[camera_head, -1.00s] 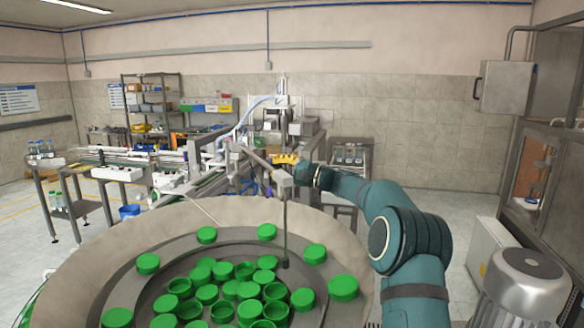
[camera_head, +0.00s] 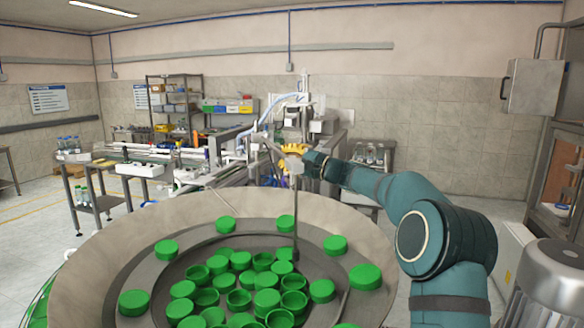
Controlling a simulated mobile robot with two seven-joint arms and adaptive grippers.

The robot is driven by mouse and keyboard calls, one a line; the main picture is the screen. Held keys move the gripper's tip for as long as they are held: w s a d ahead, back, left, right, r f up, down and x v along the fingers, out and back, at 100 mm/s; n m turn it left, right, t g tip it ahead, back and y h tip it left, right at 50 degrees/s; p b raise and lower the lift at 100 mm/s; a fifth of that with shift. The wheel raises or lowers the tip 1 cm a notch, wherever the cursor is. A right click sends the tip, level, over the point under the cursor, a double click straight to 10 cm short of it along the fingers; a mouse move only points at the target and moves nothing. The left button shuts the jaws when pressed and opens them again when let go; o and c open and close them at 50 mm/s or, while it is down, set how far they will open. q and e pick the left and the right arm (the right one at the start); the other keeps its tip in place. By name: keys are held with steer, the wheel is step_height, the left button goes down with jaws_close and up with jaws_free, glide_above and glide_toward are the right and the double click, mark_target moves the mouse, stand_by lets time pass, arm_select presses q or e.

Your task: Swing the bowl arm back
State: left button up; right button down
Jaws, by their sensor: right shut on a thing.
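The bowl arm (camera_head: 270,148) is a grey bar at the back of the cap bowl (camera_head: 100,245). An end block (camera_head: 293,166) carries a thin dark rod (camera_head: 295,215) that hangs down into the bowl among green caps (camera_head: 240,260). My right gripper (camera_head: 306,165) is at the end block, shut on the bowl arm; its fingers are small and partly hidden. My teal right arm reaches in over the bowl's right side. My left gripper is out of view.
A yellow star wheel (camera_head: 293,148) and filling machine stand just behind the bowl arm. A conveyor line (camera_head: 165,155) runs off to the left. A grey motor (camera_head: 556,270) stands at the lower right. A wall box (camera_head: 535,86) hangs at right.

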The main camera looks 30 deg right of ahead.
arm_select(q)
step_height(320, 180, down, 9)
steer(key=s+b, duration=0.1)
steer(key=b, duration=0.6)
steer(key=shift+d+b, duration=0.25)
steer(key=shift+b, duration=0.05)
arm_select(e)
steer(key=w+a+m+t+h, duration=0.1)
steer(key=w+a+h, duration=0.1)
steer(key=a, duration=0.6)
steer(key=shift+a+m, duration=0.15)
steer(key=shift+m, duration=0.15)
arm_select(q)
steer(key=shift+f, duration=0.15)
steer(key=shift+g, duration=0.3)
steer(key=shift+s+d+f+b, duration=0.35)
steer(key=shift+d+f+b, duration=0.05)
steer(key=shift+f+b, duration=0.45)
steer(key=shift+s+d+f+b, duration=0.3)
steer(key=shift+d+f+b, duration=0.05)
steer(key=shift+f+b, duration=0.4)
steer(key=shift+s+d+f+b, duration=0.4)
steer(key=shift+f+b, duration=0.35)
steer(key=shift+b, duration=0.15)
arm_select(e)
steer(key=v, duration=1.3)
